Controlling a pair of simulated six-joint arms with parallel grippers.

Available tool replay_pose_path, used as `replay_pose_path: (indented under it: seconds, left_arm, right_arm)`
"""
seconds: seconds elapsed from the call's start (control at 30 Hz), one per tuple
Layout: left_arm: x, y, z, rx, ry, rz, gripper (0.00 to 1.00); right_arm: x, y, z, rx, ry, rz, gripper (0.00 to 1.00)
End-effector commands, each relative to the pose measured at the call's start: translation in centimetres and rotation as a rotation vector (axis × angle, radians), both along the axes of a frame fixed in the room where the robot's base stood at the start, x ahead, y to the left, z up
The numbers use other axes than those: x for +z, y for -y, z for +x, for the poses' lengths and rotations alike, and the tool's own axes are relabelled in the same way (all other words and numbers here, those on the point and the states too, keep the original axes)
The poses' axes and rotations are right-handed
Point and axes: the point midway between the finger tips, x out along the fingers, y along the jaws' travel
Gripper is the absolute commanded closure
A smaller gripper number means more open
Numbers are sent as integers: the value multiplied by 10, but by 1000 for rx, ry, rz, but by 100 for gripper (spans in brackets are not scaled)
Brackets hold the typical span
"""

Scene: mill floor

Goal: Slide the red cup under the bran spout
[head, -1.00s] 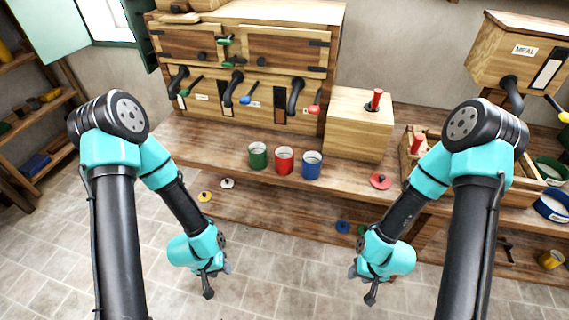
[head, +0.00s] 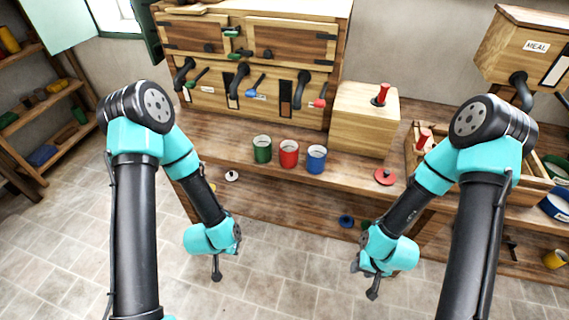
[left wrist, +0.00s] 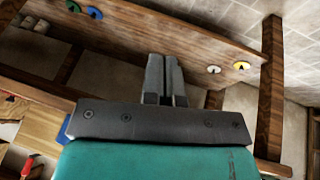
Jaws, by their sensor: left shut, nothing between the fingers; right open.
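The red cup (head: 289,154) stands upright on the wooden bench, between a green cup (head: 262,149) and a blue cup (head: 316,159). Behind the cups, a wooden cabinet carries three black spouts: left (head: 184,72), middle (head: 238,80) and right (head: 302,88). Their labels are too small to read, so I cannot tell which is bran. The red cup stands in front of the cabinet, not under a spout. My left gripper (head: 238,245) is low in front of the bench, apart from the cups; its fingers (left wrist: 165,78) are together and empty. My right gripper (head: 355,266) is open, also low in front.
A wooden block (head: 362,122) with a red handle stands right of the cabinet. A red disc (head: 385,176) lies near the bench's front edge. A crate (head: 412,150) and the meal bin (head: 530,55) are at the right. Other discs lie on the lower shelf.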

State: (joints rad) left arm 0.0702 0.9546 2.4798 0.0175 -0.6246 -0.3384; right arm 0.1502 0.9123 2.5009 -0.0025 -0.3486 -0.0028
Motion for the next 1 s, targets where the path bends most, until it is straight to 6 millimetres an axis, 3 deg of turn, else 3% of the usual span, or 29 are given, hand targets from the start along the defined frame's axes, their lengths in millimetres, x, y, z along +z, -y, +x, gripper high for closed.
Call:
replay_pose_path:
  seconds: [0.2, 0.5, 0.8, 1.0]
  left_arm:
    - [16, 31, 53, -290, 393, 190, 100]
    - [60, 74, 105, -608, 890, 586, 100]
    - [115, 115, 125, -784, 1270, 1094, 100]
    - [134, 126, 125, -806, 1356, 1280, 100]
  right_arm:
    - [0, 0, 0, 0, 0, 0, 57]
    - [0, 0, 0, 0, 0, 0, 57]
    - [0, 0, 0, 0, 0, 0, 57]
    - [0, 0, 0, 0, 0, 0, 57]
